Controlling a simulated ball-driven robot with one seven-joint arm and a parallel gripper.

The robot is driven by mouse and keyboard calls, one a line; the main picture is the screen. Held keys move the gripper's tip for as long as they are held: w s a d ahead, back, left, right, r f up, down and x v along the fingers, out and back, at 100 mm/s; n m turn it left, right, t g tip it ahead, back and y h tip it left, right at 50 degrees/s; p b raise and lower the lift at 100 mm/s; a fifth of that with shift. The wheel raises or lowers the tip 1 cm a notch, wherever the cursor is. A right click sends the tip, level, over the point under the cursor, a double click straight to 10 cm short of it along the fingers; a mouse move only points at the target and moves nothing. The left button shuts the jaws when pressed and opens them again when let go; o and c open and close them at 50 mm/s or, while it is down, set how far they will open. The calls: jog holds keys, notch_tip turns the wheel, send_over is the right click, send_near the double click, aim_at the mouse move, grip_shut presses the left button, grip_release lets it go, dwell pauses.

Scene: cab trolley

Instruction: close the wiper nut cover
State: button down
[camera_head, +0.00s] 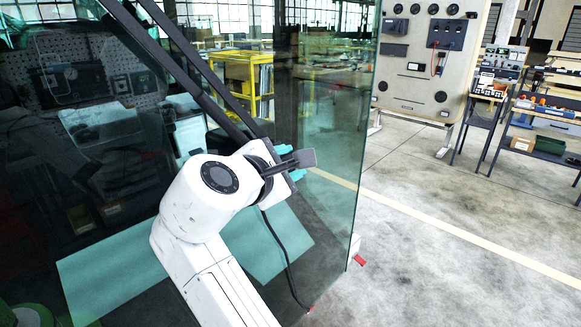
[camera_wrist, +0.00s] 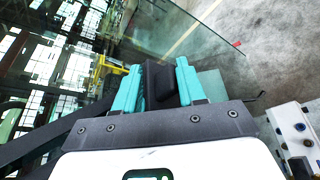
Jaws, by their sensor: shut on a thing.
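My gripper (camera_head: 291,163) is at the lower end of two dark wiper bars (camera_head: 196,68), in front of the glass. Its teal fingers are shut on a dark flat piece, the wiper nut cover (camera_head: 303,159), whose paddle-like end sticks out to the right. In the wrist view, my gripper (camera_wrist: 157,84) has a finger on each side of the dark cover (camera_wrist: 159,87). The cover's inner end and its hinge are hidden by my gripper, so I cannot tell how far it is open. The wiper nut is not visible.
A large glass windscreen (camera_head: 330,110) stands around my arm, its edge to the right. Behind are a yellow rack (camera_head: 240,75), a beige panel (camera_head: 425,60) and work tables (camera_head: 540,118). The floor at right is clear.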

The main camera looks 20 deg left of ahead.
jog(key=shift+a+f, duration=0.1)
jog(key=shift+f, duration=0.35)
jog(key=c, duration=0.9)
grip_release()
jog(key=shift+r, duration=0.2)
jog(key=shift+s, duration=0.1)
jog(key=b+v, duration=0.3)
jog(key=v, duration=0.7)
jog(key=shift+s+a+r, duration=0.1)
jog(key=shift+s, duration=0.15)
